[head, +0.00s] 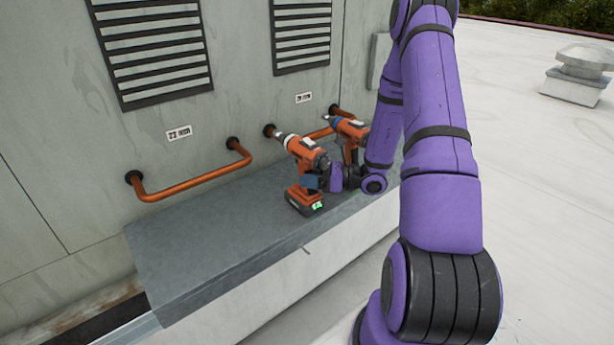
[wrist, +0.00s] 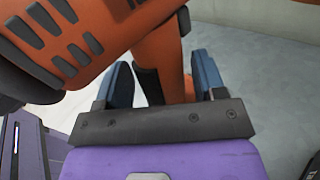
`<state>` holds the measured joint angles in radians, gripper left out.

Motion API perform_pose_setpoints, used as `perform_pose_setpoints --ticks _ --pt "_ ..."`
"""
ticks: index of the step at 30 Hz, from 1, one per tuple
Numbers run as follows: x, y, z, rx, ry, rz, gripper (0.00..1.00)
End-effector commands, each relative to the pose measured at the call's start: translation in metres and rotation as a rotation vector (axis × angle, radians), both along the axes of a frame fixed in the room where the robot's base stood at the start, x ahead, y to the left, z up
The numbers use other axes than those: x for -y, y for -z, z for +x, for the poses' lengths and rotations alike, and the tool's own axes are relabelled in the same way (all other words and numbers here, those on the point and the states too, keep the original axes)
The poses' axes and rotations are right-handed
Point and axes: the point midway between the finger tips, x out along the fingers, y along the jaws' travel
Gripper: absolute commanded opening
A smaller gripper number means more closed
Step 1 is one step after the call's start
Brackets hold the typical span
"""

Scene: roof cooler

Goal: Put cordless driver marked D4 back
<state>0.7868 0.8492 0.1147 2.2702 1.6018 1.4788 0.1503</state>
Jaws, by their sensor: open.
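An orange and black cordless driver (head: 305,172) stands upright on its battery on the grey ledge, with a small green light on the battery. A second orange driver (head: 350,130) with a blue part stands behind it to the right, partly hidden by my arm. I cannot read D4 on either. My gripper (head: 314,182) is at the handle of the nearer driver. In the wrist view my gripper (wrist: 163,80) is open, with its blue fingers on either side of the orange handle (wrist: 173,65). The driver's body fills the upper left there.
The grey ledge (head: 215,235) is bare to the left of the drivers. Copper pipes (head: 190,187) stick out from the wall above it, below small labels (head: 179,133) and louvred vents (head: 155,50). A roof vent (head: 580,70) stands far right.

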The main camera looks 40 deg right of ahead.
Motion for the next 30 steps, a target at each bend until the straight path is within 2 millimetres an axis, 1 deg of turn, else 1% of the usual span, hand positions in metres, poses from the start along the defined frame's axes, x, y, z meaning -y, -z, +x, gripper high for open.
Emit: perform_pose_setpoints --ticks 9,15,21,30 --pt "0.046 0.0 -0.041 -0.001 0.006 0.0 0.64" --pt "0.07 0.0 -0.064 -0.001 0.004 0.0 0.64" --pt "0.083 0.0 -0.076 -0.002 0.003 0.0 0.64" --pt "0.084 0.0 -0.078 -0.001 0.002 0.0 0.64"
